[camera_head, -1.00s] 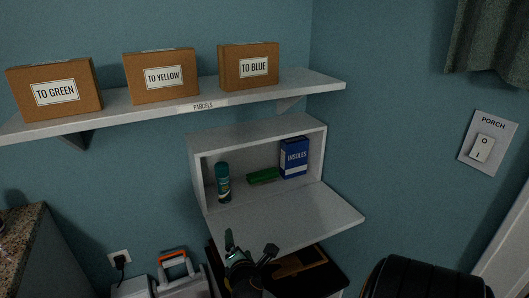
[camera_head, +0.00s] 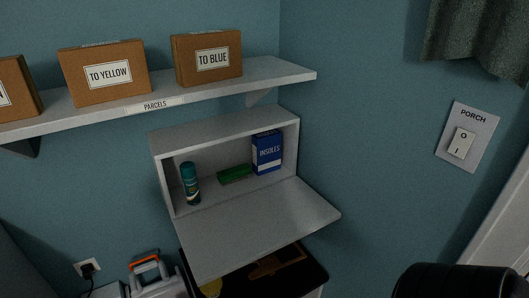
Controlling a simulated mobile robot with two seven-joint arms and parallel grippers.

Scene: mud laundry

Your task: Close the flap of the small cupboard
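The small cupboard (camera_head: 228,130) hangs on the blue wall, below the parcel shelf. Its flap (camera_head: 262,226) is open, hinged at the bottom edge and sticking out towards me, roughly level. Inside stand a dark green spray can (camera_head: 190,184), a green flat item (camera_head: 235,174) and a blue insoles box (camera_head: 266,153). The flap's upper face is bare. Neither of my grippers shows in the head view, so their state is hidden.
A shelf (camera_head: 205,92) with parcel boxes (camera_head: 106,74) runs above the cupboard. Below the flap is a dark-topped unit (camera_head: 310,271) with items on it. A grey case with an orange handle (camera_head: 146,265) stands lower left. A porch switch (camera_head: 461,142) is on the right wall.

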